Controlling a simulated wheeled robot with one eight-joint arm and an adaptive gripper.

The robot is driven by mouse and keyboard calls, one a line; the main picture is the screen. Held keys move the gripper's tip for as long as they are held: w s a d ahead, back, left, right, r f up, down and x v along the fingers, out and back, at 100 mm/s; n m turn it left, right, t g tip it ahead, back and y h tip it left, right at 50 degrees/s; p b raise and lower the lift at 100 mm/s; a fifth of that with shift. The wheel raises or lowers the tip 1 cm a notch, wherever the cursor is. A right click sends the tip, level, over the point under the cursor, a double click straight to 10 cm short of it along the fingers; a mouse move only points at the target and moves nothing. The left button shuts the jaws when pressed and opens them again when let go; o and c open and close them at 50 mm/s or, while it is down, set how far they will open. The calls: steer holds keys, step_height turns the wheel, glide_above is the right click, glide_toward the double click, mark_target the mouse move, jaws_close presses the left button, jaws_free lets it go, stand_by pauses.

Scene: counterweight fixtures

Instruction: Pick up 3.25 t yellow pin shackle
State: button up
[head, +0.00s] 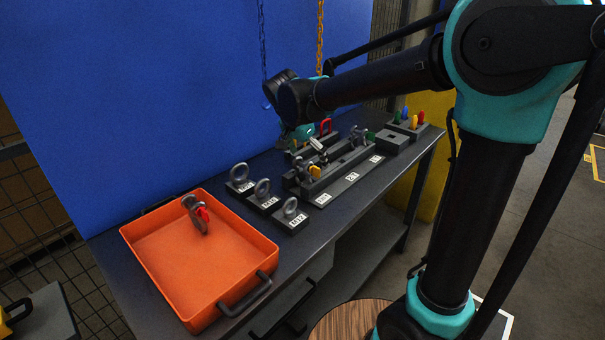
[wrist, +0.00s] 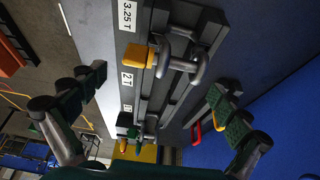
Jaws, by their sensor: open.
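The grey shackle with a yellow pin (head: 315,172) sits in the slotted rack near the 3.25 T label. In the wrist view its yellow pin head (wrist: 140,57) points left and its grey bow (wrist: 184,64) lies to the right, between the 3.25 T and 2 T labels. My gripper (wrist: 154,102) is open and empty, its fingers spread wide on either side of the rack. The shackle lies above the line between the fingertips in that picture, apart from both. In the head view my gripper (head: 302,136) is partly hidden behind my wrist, above the rack's far part.
The rack (head: 345,185) also holds a green-pin shackle (wrist: 134,130). A red-handled item (head: 325,126) stands behind it. Eye bolts on labelled blocks (head: 291,222) stand left of the rack. An orange tray (head: 160,250) holds a red-pin shackle (head: 197,215). Coloured pegs (head: 413,122) stand at the far end.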

steer(key=shift+a+x, duration=0.15)
steer(key=shift+x, duration=1.2)
steer(key=shift+a+x, duration=0.2)
steer(key=shift+x, duration=1.15)
steer(key=shift+s+f, duration=0.15)
steer(key=shift+s, duration=0.05)
